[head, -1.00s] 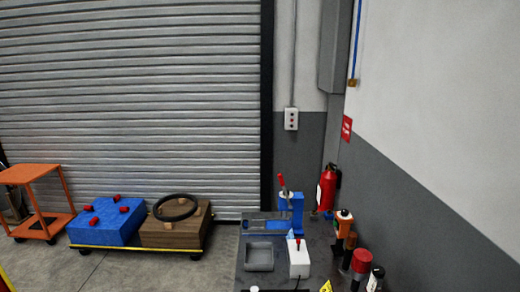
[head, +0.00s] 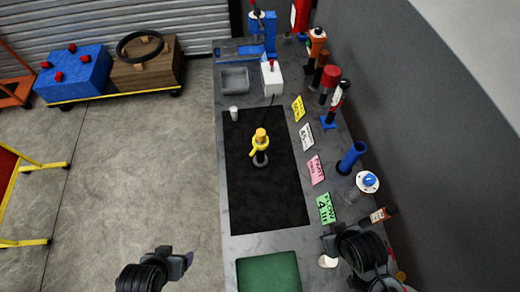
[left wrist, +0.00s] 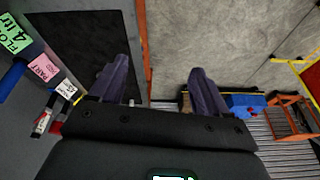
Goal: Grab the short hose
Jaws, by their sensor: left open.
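I cannot make out a short hose for certain in either view. A yellow and black upright fixture (head: 260,148) stands on the black mat (head: 245,200) of the bench. My left gripper (head: 184,262) is over the floor, left of the bench's near end. In the left wrist view its two dark fingers (left wrist: 160,78) are wide apart with nothing between them. My right gripper (head: 333,241) is over the bench's near right side, beside the green pad; its fingers are too small to judge.
The grey bench (head: 232,239) has a green pad (head: 268,272) at its near end. Coloured cards, a blue cylinder (head: 352,157) and several bottles line the right side by the wall. A grey tray (head: 235,80) and white box (head: 271,77) stand farther back.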

